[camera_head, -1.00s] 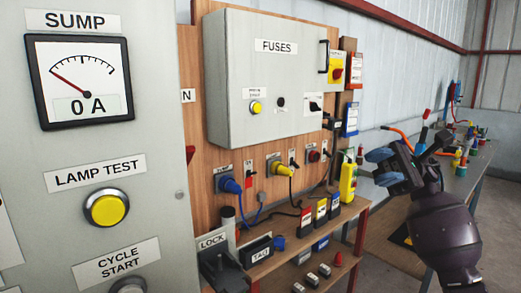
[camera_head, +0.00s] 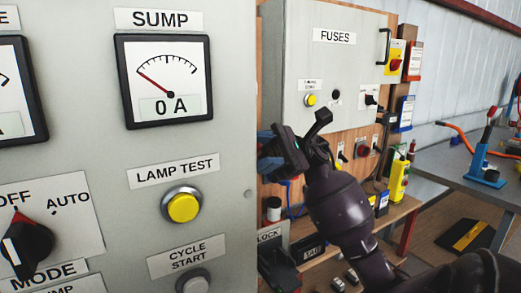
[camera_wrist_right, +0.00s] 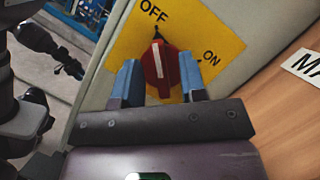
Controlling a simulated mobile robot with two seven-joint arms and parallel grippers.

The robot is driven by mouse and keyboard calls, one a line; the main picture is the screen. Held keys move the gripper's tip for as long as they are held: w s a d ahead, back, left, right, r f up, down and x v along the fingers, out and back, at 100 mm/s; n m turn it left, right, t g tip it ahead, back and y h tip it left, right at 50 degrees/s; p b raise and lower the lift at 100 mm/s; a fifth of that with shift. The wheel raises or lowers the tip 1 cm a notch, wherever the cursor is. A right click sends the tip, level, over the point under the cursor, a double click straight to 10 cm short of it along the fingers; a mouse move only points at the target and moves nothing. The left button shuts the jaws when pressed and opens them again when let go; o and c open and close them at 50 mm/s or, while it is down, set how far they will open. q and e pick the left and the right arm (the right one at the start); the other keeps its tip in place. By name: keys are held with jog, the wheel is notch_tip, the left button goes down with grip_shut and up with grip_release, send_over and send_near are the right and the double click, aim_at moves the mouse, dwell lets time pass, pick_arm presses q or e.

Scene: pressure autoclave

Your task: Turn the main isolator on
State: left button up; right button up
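The isolator switch shows in the right wrist view as a red rotary knob (camera_wrist_right: 158,68) on a yellow plate (camera_wrist_right: 212,32) marked OFF and ON. The knob's white line points up towards OFF; ON is to its right. My right gripper (camera_wrist_right: 160,78) is open, with one blue finger on each side of the knob and visible gaps between them. In the head view my right gripper (camera_head: 274,150) is beside the edge of the grey control panel, and this knob cannot be made out there. My left gripper is not in the head view.
The grey control panel (camera_head: 225,220) with a SUMP meter (camera_head: 168,80) and lamp test button (camera_head: 182,206) fills the left. A FUSES box (camera_head: 345,70) hangs on the wooden board behind my right arm. A workbench (camera_head: 450,165) stands at the right.

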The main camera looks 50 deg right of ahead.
grip_shut()
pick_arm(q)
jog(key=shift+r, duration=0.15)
